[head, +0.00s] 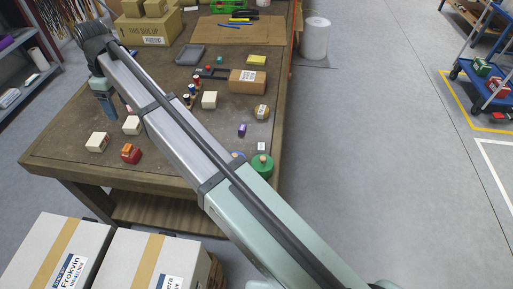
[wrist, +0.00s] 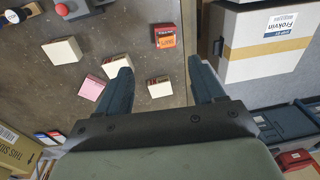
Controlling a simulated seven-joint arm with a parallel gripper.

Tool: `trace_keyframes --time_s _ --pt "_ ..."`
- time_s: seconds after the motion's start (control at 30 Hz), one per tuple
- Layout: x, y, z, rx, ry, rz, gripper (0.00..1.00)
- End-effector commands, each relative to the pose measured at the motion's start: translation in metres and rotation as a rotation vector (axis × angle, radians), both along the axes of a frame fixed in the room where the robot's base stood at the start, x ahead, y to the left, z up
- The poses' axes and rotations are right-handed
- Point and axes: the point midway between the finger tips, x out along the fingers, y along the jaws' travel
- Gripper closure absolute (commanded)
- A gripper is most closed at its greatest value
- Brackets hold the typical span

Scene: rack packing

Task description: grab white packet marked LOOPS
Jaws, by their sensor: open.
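My gripper (wrist: 158,64) is open and empty above the workbench, its two dark fingers spread apart. Several white packets lie on the bench. In the wrist view one white packet (wrist: 160,87) lies between the fingers, another (wrist: 116,66) is by the left finger, and a third (wrist: 62,51) is further left. The head view shows white packets at the near left (head: 97,142), beside the arm (head: 131,125) and past it (head: 209,100). My gripper (head: 106,108) hangs behind these near-left packets there. I cannot read LOOPS on any packet.
A red and orange box (wrist: 165,36) lies close to the packets, and a pink item (wrist: 91,87) lies left of the left finger. A brown carton (head: 248,82) and a grey tray (head: 190,54) stand on the bench. Big white boxes (head: 60,250) stand below its front edge.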

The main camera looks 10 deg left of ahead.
Motion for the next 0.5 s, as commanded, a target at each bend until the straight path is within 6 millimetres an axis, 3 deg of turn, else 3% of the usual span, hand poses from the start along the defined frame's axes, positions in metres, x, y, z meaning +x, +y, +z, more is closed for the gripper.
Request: trace_keyframes --time_s 0.5 --pt "0.067 -0.149 -0.033 0.259 0.212 0.006 0.32"
